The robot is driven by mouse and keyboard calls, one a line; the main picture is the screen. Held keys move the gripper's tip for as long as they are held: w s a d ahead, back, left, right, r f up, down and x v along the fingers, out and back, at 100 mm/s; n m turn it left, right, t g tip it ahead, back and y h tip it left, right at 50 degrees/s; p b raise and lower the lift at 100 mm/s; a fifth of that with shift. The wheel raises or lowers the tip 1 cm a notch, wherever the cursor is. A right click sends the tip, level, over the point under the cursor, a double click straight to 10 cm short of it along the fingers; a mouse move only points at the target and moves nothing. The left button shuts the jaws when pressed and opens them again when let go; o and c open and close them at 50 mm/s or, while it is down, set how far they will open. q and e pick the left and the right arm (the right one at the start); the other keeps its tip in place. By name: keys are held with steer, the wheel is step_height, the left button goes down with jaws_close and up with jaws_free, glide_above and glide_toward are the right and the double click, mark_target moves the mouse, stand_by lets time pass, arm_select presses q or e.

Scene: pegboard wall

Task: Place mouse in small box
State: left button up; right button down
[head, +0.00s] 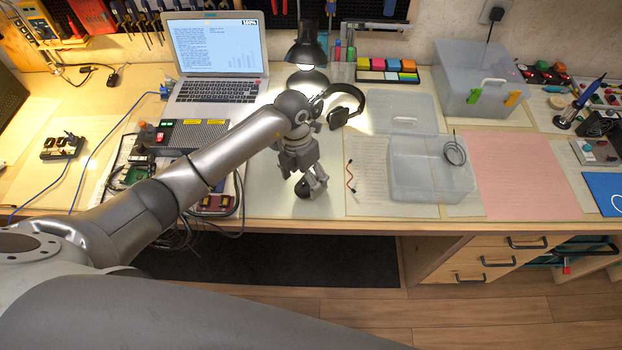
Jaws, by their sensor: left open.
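A small dark rounded object, apparently the mouse (302,189), lies on the bench near its front edge, partly hidden by my gripper. My left gripper (312,186) reaches down from above with its fingers open, right at the mouse. I cannot tell whether the fingers touch it. The small box (425,186) is a clear open plastic container to the right of the gripper. A coiled dark cable (455,150) is at its right end; I cannot tell whether it lies inside. My right gripper is not in view.
A clear lid (405,115) lies behind the small box. A larger lidded box (478,92) stands at the back right. Headphones (345,100), a lamp (306,50) and a laptop (216,60) are behind the gripper. A pink sheet (520,175) lies bare on the right.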

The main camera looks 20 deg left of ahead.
arm_select(q)
steer(key=shift+d+f, duration=0.15)
steer(key=shift+f, duration=1.05)
steer(key=c, duration=1.1)
steer(key=shift+c, duration=0.2)
steer(key=shift+r, duration=0.15)
